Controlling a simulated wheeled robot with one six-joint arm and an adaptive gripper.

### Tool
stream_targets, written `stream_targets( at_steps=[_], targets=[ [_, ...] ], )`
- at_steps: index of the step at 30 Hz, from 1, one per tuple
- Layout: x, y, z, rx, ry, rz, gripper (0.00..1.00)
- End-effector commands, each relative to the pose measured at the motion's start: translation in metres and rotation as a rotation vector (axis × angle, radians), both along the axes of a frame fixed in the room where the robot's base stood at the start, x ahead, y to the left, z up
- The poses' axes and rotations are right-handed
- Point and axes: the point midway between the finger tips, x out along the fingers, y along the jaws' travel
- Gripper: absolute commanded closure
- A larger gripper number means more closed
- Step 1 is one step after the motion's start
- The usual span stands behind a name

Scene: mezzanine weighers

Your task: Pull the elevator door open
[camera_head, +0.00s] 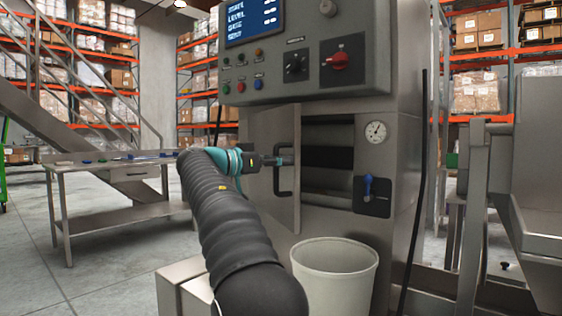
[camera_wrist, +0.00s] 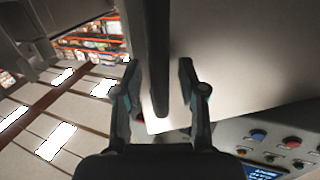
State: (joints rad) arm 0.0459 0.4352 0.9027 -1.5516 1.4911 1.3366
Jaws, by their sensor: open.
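The door (camera_head: 266,118) is a flat grey metal panel on the front of a grey machine. It stands partly swung out, with a dark opening (camera_head: 328,160) beside it on the right. A dark D-shaped handle (camera_head: 285,190) is on the door's face. My gripper (camera_head: 284,160) is at the handle's upper part. In the wrist view, my gripper (camera_wrist: 158,80) is open, with one finger on each side of the handle bar (camera_wrist: 158,60) and gaps showing. The door's face (camera_wrist: 235,50) fills the upper right there. Contact at the fingertips cannot be told.
A control box (camera_head: 305,60) overhangs the door. A pressure gauge (camera_head: 376,131) and blue lever (camera_head: 369,187) sit right of the opening. A whitish bin (camera_head: 335,275) stands on the floor below. A steel table (camera_head: 110,165) is at left, with clear floor before it.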

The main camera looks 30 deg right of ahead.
Motion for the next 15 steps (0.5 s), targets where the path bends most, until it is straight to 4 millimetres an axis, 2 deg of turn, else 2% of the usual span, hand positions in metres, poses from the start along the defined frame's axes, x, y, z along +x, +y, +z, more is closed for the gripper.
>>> stream_targets(
  at_steps=[15],
  targets=[
    [0.011,0.03,0.001,-0.001,0.0,0.002,0.59]
  ],
)
